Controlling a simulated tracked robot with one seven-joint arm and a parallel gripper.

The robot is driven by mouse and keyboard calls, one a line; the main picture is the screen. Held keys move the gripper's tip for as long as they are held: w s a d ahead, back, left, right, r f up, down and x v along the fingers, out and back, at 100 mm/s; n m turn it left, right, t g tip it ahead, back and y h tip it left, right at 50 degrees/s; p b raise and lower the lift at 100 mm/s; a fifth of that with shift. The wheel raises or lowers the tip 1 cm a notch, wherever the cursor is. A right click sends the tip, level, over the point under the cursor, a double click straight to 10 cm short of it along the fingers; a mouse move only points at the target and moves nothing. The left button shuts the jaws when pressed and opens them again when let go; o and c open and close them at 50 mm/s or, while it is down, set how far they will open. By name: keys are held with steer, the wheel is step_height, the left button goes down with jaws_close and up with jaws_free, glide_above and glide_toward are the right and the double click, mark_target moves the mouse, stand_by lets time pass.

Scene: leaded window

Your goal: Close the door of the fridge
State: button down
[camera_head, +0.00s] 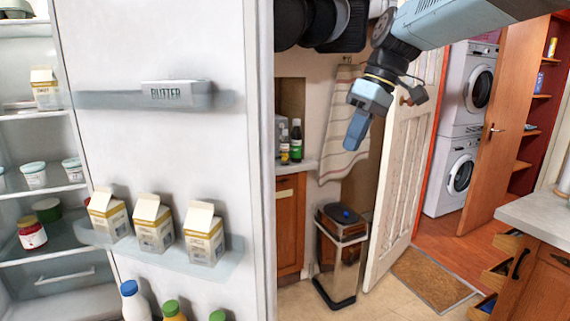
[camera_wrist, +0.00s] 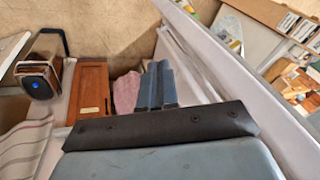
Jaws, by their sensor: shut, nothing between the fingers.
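The fridge door (camera_head: 160,45) stands wide open in the head view, its inner face toward me. A butter box (camera_head: 178,95) sits on its upper shelf, with cartons on a lower shelf and bottles below. The open fridge interior (camera_head: 25,145) shows at the far left. My gripper (camera_head: 354,138) is shut and empty, pointing down, to the right of the door's free edge and apart from it in the picture. In the wrist view my gripper's shut fingers (camera_wrist: 157,86) point up the frame, with a long white edge, apparently the door (camera_wrist: 235,65), to their right.
A metal bin (camera_head: 340,255) stands on the floor beside a white panelled door (camera_head: 400,170). A wooden cabinet (camera_head: 290,225) with bottles on its counter is behind the fridge door. A counter (camera_head: 540,220) with partly open drawers is at the right. Floor between is clear.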

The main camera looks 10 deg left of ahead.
steer(key=w+a+r+n+g+y, duration=0.15)
steer(key=w+a+n+g, duration=0.25)
steer(key=w+a+n, duration=0.45)
steer(key=s+a+f+m, duration=0.2)
steer(key=s+a+f, duration=0.4)
steer(key=s, duration=0.3)
steer(key=shift+x, duration=0.8)
steer(key=shift+w+d+f, duration=0.1)
